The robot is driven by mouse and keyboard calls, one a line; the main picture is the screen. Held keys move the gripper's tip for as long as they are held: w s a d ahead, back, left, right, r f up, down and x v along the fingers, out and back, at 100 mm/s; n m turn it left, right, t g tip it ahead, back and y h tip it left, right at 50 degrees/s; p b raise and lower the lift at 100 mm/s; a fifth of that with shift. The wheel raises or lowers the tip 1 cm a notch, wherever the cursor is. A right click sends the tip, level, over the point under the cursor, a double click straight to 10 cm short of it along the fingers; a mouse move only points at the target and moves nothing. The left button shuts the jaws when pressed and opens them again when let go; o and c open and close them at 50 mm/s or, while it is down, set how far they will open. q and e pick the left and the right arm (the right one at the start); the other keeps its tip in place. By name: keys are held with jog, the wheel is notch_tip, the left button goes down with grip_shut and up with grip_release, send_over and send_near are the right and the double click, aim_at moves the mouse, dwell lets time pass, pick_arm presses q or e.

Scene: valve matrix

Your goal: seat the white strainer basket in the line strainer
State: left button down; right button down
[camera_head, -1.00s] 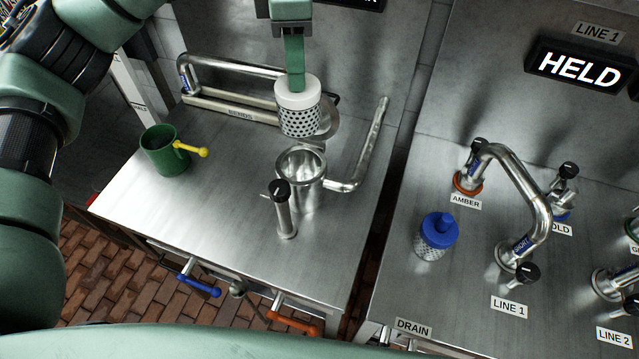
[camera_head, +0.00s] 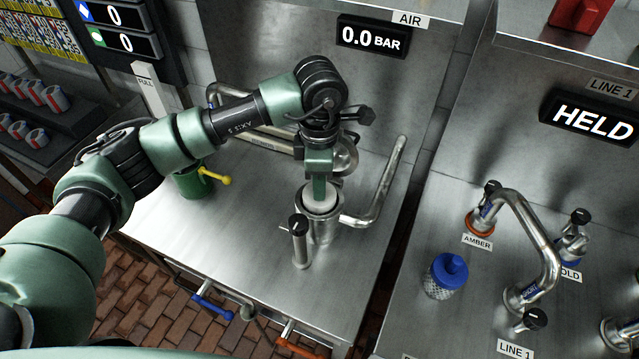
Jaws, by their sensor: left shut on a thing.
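The line strainer (camera_head: 325,229) is an open steel cup on the left steel bench, with a pipe leaving its right side. The white strainer basket (camera_head: 319,197) is down inside the cup, with only its white top showing; its perforated body is hidden. Whether it rests on the bottom cannot be seen. My left gripper (camera_head: 319,190) comes from above and is shut on the top of the basket. My right gripper is not in view.
A black-capped steel post (camera_head: 300,242) stands just in front of the strainer. A blue-topped basket (camera_head: 446,276) and bent pipe (camera_head: 541,236) stand on the right bench. The left bench's front area is clear.

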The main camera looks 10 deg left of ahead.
pick_arm(q)
jog(key=shift+f, duration=0.85)
jog(key=shift+f, duration=0.1)
jog(key=shift+f, duration=0.15)
jog(key=c, duration=1.3)
grip_release()
jog(key=shift+o, duration=0.2)
